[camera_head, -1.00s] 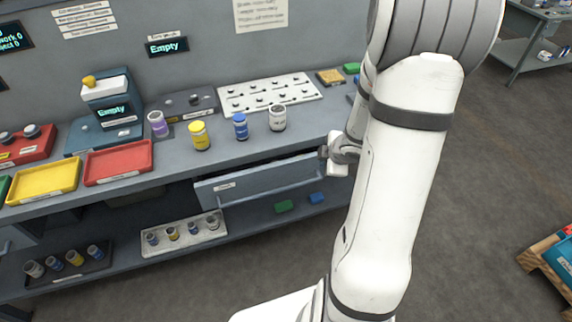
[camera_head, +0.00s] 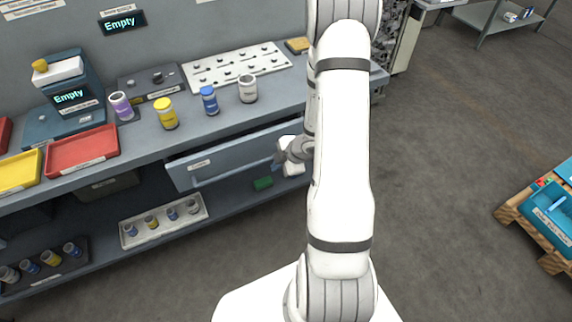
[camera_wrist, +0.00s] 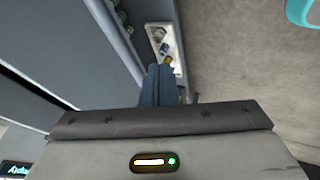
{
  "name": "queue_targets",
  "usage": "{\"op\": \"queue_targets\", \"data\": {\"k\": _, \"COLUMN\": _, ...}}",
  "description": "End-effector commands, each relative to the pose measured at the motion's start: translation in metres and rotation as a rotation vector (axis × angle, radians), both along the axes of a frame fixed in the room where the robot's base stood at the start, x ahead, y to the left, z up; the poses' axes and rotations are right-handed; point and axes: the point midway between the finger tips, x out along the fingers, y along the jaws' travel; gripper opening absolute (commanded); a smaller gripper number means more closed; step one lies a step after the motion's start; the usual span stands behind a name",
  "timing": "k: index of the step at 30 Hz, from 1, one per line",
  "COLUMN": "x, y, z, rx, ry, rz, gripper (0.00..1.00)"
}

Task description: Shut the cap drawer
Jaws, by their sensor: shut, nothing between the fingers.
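The cap drawer (camera_head: 190,178) is a blue-grey drawer under the bench top. It stands partly open, its labelled front standing out from the bench and its dark inside showing along the top. My gripper (camera_head: 279,160) is at the right part of the drawer front in the head view; I cannot tell whether it touches. In the wrist view, the fingers (camera_wrist: 161,84) are together and hold nothing. My arm hides the drawer's right end in the head view.
The bench top (camera_head: 235,122) carries several jars, a red tray (camera_head: 82,152) and a white peg board (camera_head: 237,68). Open floor lies right, with a pallet (camera_head: 515,213) beyond.

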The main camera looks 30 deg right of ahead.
Motion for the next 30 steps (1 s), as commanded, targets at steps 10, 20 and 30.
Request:
{"op": "queue_targets", "data": {"k": 10, "x": 0.025, "y": 0.0, "z": -0.003, "rx": 0.0, "ry": 0.001, "rz": -0.001, "gripper": 0.0}}
{"op": "queue_targets", "data": {"k": 20, "x": 0.028, "y": -0.001, "z": -0.002, "rx": 0.0, "ry": 0.001, "rz": -0.001, "gripper": 0.0}}
{"op": "queue_targets", "data": {"k": 30, "x": 0.072, "y": -0.001, "z": 0.0, "rx": 0.0, "ry": 0.001, "rz": -0.001, "gripper": 0.0}}
